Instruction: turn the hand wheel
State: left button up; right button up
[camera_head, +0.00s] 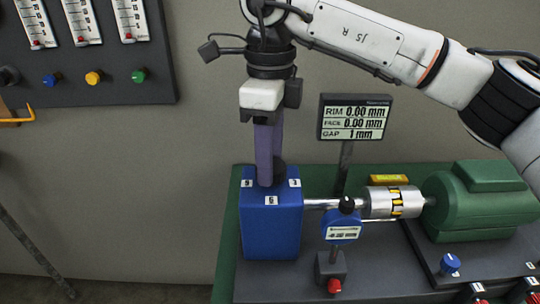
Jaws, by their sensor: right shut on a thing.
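I cannot tell whether this part belongs to the hand wheel; no full wheel rim shows. A shiny shaft (322,204) runs from the block to a silver coupling (392,202) and the green motor (482,200). My left gripper is not in view.
A blue dial gauge (342,230) on a short stand is close right of the block. A display (354,117) on a post stands behind, reading RIM 0.00, FACE 0.00, GAP 1 mm. A blue knob (450,263) is front right. A control panel (90,85) hangs upper left.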

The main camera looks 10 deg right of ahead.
jog(key=shift+m, duration=0.4)
jog(key=m, duration=0.3)
jog(key=shift+m, duration=0.4)
jog(key=m+b, duration=0.1)
jog(key=m, duration=0.3)
jog(key=shift+m, duration=0.3)
jog(key=m, duration=0.4)
jog(key=shift+d+b, duration=0.1)
jog(key=shift+b, duration=0.25)
jog(key=shift+m+b, duration=0.3)
jog(key=shift+m, duration=1.9)
jog(key=o, duration=1.1)
jog(key=shift+r, duration=0.1)
